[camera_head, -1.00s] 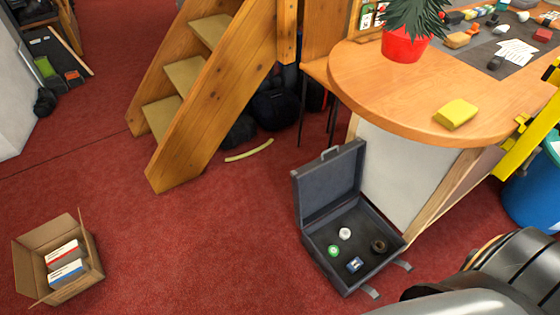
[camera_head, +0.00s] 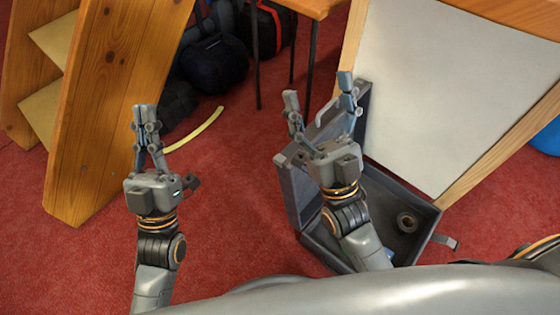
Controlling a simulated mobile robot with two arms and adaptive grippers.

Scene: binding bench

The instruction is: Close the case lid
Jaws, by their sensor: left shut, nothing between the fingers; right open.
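The dark grey case (camera_head: 424,240) lies on the red floor with its lid (camera_head: 294,190) standing open at the back left. A brown tape roll (camera_head: 407,222) lies inside; my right arm hides much of the interior and the middle of the lid. My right gripper (camera_head: 318,89) is open, its fingers spread in front of the lid's top edge near the handle. I cannot tell whether it touches the lid. My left gripper (camera_head: 145,107) is shut and empty, well left of the case, above the floor.
The white panel (camera_head: 430,90) of the counter stands right behind the case. Wooden steps (camera_head: 105,90) are at the left, with dark bags (camera_head: 215,62) and a pale curved strip (camera_head: 195,130) beyond.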

